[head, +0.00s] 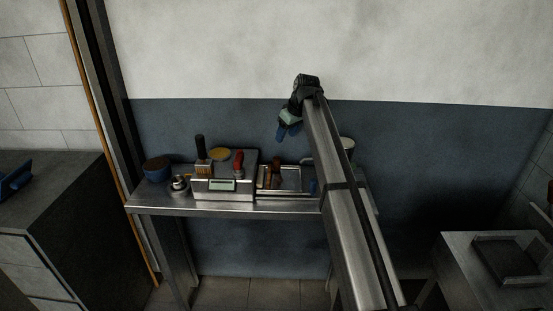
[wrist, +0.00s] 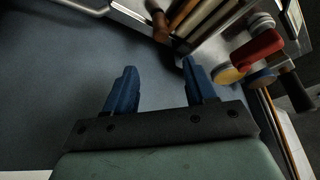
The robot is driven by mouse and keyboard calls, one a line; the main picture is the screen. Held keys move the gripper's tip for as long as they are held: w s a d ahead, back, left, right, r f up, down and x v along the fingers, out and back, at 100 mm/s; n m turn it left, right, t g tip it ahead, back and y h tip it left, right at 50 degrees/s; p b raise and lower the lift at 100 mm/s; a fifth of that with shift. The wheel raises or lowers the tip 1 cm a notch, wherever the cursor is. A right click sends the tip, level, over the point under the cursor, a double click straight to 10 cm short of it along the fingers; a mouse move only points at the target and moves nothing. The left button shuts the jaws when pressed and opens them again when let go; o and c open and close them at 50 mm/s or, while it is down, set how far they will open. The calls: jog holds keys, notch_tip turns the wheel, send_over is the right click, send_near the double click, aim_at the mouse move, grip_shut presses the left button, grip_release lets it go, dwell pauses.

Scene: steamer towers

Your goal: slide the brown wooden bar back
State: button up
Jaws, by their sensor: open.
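My gripper (head: 288,133) is raised in front of the wall, above the steel table, with its blue fingers pointing down. In the wrist view the two blue fingers (wrist: 160,84) stand wide apart with nothing between them. Brown bar-like pieces (head: 276,178) lie in a shallow metal tray on the table, below my gripper. In the wrist view brown bars (wrist: 184,14) show at the top, beyond the fingertips and apart from them. I cannot tell for certain which one is the brown wooden bar.
Left of the tray stands a metal box (head: 224,186) with a display, and a red-handled tool (head: 239,160) and a wooden brush (head: 202,158) are at it. A dark blue bowl (head: 157,170) stands at the table's left end. My arm hides part of the table's right side.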

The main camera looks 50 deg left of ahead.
aim_at(277, 157)
jog(key=x, duration=1.3)
jog(key=shift+s+f, duration=0.1)
jog(key=shift+f, duration=0.3)
grip_shut()
